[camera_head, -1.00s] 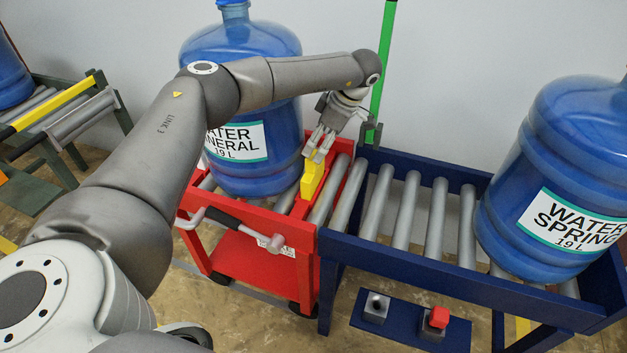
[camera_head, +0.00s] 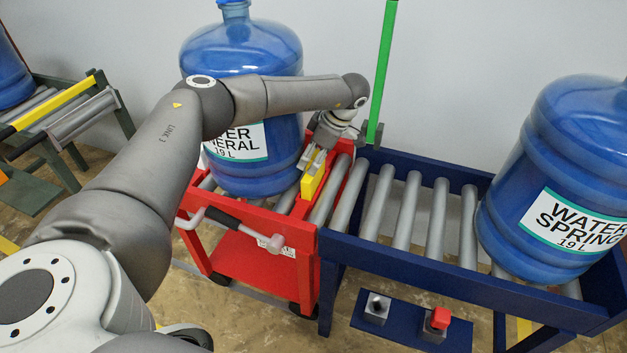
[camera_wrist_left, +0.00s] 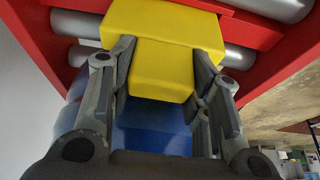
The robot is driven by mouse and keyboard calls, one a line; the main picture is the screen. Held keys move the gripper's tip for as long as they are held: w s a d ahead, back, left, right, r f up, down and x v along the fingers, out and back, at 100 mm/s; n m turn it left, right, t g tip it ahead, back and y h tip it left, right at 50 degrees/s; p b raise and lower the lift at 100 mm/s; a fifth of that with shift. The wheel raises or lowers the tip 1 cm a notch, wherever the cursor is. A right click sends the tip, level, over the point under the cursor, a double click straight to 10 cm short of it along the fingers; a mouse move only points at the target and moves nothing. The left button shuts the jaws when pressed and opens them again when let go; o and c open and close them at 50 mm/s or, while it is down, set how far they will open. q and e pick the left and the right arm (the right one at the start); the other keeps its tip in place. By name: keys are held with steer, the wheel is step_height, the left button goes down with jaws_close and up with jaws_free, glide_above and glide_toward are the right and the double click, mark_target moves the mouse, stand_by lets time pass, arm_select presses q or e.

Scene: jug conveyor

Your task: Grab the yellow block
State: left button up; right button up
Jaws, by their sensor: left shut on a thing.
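The yellow block (camera_head: 312,184) stands among the rollers of the red cart (camera_head: 262,262), just right of a blue water jug (camera_head: 240,165). My left gripper (camera_head: 313,163) reaches down to it from above. Its fingers are shut on the upper part of the block. In the left wrist view the block (camera_wrist_left: 160,55) lies between the two fingers (camera_wrist_left: 160,75), with a finger against each side. My right gripper is in neither view.
A blue roller conveyor (camera_head: 335,245) adjoins the cart on the right and carries another blue jug (camera_head: 560,180). A green post (camera_head: 382,75) rises behind the cart. A red button (camera_head: 440,317) sits on a low blue shelf. A green conveyor (camera_head: 75,120) stands at far left.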

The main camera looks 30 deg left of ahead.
arm_select(q)
jaws_close()
steer(key=shift+r, duration=0.1)
